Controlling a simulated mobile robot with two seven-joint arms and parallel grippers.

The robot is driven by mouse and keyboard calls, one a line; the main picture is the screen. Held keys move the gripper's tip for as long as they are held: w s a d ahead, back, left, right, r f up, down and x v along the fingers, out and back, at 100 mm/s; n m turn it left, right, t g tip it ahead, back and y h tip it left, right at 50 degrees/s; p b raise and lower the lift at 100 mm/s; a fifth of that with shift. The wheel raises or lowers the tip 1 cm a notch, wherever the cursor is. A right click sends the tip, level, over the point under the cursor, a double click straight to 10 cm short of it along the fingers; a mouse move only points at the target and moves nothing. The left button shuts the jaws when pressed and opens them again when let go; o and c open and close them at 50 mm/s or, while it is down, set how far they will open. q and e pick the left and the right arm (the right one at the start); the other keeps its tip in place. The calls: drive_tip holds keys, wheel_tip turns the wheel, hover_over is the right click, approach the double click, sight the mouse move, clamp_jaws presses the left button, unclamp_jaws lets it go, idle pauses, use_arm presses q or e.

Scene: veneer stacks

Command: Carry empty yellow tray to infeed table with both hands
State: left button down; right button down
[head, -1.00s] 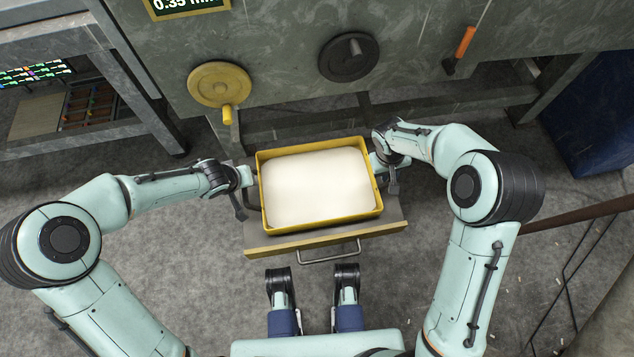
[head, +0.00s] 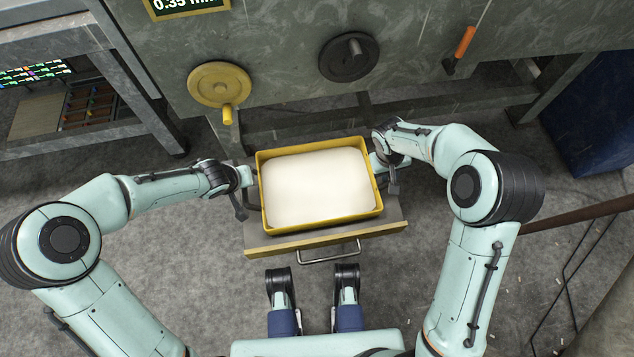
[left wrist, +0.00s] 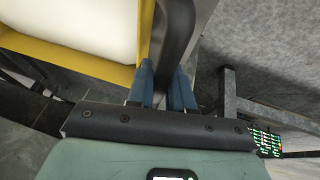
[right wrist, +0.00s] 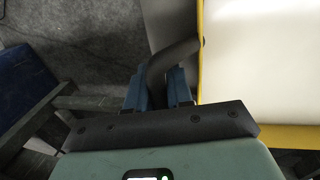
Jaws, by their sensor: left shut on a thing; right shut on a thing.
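The yellow tray (head: 320,222) sits on a grey drawer-like shelf at the front of the big machine. A smooth pale cream surface (head: 318,188) lies inside its rim; I cannot tell whether this is the tray's floor or a load. My left gripper (head: 248,177) is at the tray's left side. In the left wrist view its blue fingers (left wrist: 164,82) are shut on a dark bar handle (left wrist: 176,40). My right gripper (head: 375,163) is at the right side. In the right wrist view its fingers (right wrist: 158,88) are shut on a matching dark handle (right wrist: 172,58).
The shelf's wooden front (head: 325,240) has a metal pull handle (head: 329,256). The machine has a yellow handwheel (head: 219,84) and a black one (head: 349,57). A grey metal table frame (head: 120,65) stands at the left, a dark blue bin (head: 592,115) at the right. The floor at left is clear.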

use_arm(q)
drive_tip(key=shift+r, duration=0.1)
use_arm(e)
drive_tip(key=shift+r, duration=0.1)
idle(0.5)
